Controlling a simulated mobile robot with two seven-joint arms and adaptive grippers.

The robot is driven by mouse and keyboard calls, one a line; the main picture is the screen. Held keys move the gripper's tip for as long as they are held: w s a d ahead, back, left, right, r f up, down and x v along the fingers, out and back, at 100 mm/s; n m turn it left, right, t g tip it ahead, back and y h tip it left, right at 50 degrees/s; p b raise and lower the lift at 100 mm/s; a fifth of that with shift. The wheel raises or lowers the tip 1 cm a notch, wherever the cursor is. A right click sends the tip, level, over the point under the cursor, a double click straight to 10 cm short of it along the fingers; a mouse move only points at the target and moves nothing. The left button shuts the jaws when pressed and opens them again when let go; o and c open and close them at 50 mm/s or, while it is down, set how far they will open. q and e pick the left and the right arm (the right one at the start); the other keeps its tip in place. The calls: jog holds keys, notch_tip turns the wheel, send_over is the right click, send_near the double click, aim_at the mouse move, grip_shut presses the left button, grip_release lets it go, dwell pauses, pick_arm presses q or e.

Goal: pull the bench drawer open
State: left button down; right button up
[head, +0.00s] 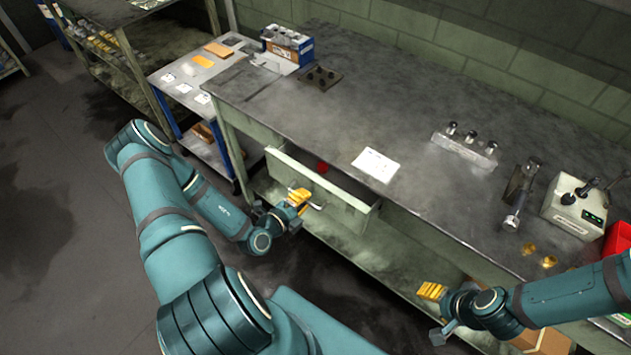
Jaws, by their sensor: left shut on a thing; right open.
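The bench drawer (344,213) stands pulled out from the front of the grey workbench (330,118), so its inside shows. A small red thing (322,168) shows at the drawer's back edge. My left gripper (302,200) has yellow fingers and is shut on the drawer handle (318,207) at the drawer's front; the fingers hide part of the handle. My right gripper (432,291) is open and empty, in front of the bench and to the right of the drawer, apart from it.
A white sheet (376,165) lies on the bench above the drawer. A rack with posts (464,148), a vise-like tool (519,196), a device with a green display (579,208) and a red bin (618,240) stand to the right. A side table (222,62) stands left. Floor at left is clear.

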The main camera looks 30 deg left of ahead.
pick_arm(q)
jog(key=f+p+v, duration=0.1)
jog(key=f+v, duration=0.2)
jog(key=v, duration=1.1)
jog(key=shift+s+p, duration=0.3)
jog(key=shift+s, duration=0.4)
jog(key=shift+a, duration=0.15)
jog(key=c, duration=1)
grip_release()
jog(key=v, duration=1.2)
jog(key=shift+a+r, duration=0.1)
jog(key=shift+s, duration=0.1)
